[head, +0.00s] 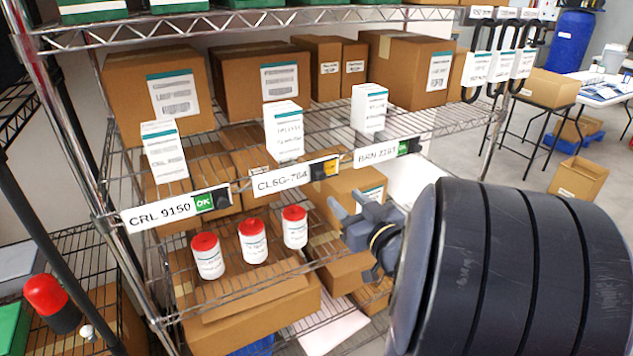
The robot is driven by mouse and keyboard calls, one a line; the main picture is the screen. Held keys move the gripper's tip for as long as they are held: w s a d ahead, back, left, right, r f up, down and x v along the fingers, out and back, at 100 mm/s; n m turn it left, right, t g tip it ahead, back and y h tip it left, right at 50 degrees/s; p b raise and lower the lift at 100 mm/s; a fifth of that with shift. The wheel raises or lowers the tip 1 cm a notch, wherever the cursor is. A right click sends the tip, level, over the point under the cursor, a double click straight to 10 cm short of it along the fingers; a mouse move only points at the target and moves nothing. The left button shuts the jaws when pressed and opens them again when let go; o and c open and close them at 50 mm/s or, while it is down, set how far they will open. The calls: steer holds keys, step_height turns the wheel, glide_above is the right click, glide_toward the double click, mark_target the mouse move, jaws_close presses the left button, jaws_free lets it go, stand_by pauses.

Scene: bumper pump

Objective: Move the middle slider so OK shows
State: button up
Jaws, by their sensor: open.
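The middle label, CLSG-764 (281,180), is on the front edge of the wire shelf. Its dark slider (317,171) sits on the left side of its window, and an orange patch (331,167) shows on the right. No OK is visible there. The left label, CRL 9150 (160,210), shows a green OK with its dark slider to the right. The right label, BRN 2161 (377,154), shows green with its dark slider to the right. My gripper (345,212) is open and empty, below and right of the middle label, apart from it.
White boxes (283,131) stand on the shelf behind the labels, with cardboard boxes (255,83) further back. Several red-capped white jars (253,241) stand on the lower shelf, left of my gripper. A shelf post (92,180) rises at the left.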

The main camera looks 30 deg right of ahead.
mark_target(323, 176)
steer(key=w+p, duration=0.1)
steer(key=w, duration=0.9)
steer(key=shift+a, duration=0.1)
jaws_close()
stand_by(0.3)
